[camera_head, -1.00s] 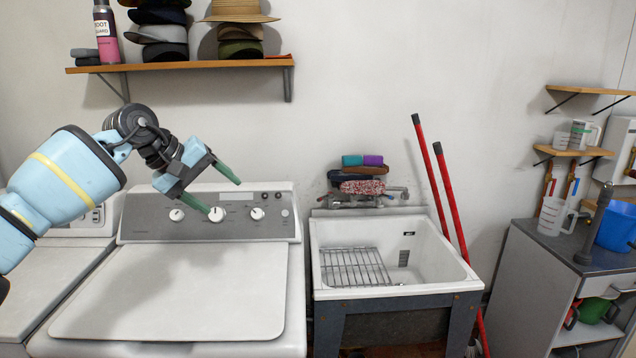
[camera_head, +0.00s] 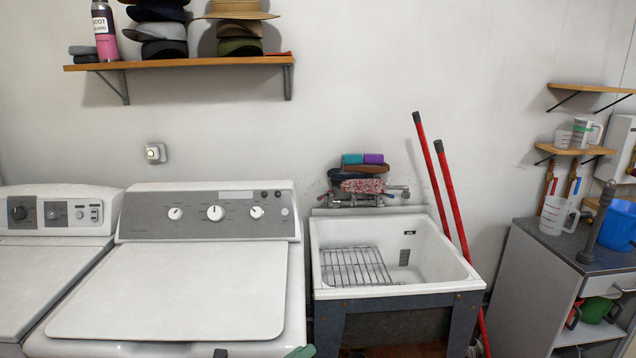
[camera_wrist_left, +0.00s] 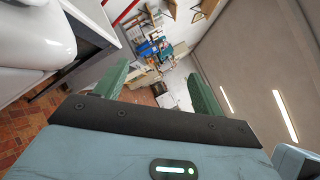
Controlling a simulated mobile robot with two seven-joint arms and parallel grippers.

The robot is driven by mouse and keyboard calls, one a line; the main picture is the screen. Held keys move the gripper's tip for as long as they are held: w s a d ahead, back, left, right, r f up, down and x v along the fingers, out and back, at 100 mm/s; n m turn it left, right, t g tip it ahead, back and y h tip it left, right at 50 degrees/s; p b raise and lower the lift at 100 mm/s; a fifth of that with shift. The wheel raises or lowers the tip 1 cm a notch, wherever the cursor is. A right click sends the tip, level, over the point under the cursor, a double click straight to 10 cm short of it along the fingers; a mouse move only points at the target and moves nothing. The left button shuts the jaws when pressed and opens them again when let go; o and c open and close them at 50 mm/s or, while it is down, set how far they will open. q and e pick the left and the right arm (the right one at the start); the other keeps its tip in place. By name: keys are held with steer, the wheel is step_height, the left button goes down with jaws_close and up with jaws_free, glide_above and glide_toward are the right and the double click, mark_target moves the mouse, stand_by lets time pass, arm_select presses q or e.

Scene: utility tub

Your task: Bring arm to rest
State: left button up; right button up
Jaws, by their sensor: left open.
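My left gripper (camera_head: 300,352) shows only as a green fingertip and a small dark piece at the bottom edge of the head view, in front of the washer's near edge. The rest of the left arm is out of that view. In the left wrist view the two green fingers of my left gripper (camera_wrist_left: 158,84) stand wide apart with nothing between them. The gripper is open and empty. Beyond the fingers, the wrist view is tilted and shows brick floor and a distant cluttered corner. My right gripper is in neither view.
A white washer (camera_head: 180,290) stands in front, with another machine (camera_head: 45,270) at left. A utility tub (camera_head: 400,292) with a wire rack (camera_head: 355,267) is to the right. Red poles (camera_head: 452,200) lean beside it. A grey cabinet (camera_head: 545,290) stands far right; a wall shelf (camera_head: 180,63) holds hats.

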arm_select(q)
steer(key=s+a+f+n+t+y, duration=0.1)
steer(key=s+a+f+n+y, duration=0.5)
steer(key=f+n, duration=0.45)
steer(key=s+a+f+n+t+y, duration=0.1)
steer(key=s+a+f+n+y, duration=0.35)
steer(key=s+f+n, duration=0.65)
steer(key=s+a+f+n+g+y, duration=0.2)
steer(key=s+a+n, duration=0.1)
steer(key=s+n, duration=0.3)
steer(key=s+a+f+n+g+y, duration=0.1)
steer(key=s+a+f+n+g, duration=0.1)
steer(key=s+n, duration=0.4)
steer(key=s+f+g, duration=0.1)
steer(key=s, duration=0.3)
steer(key=shift+a+n+y+b, duration=0.35)
steer(key=shift+a, duration=0.05)
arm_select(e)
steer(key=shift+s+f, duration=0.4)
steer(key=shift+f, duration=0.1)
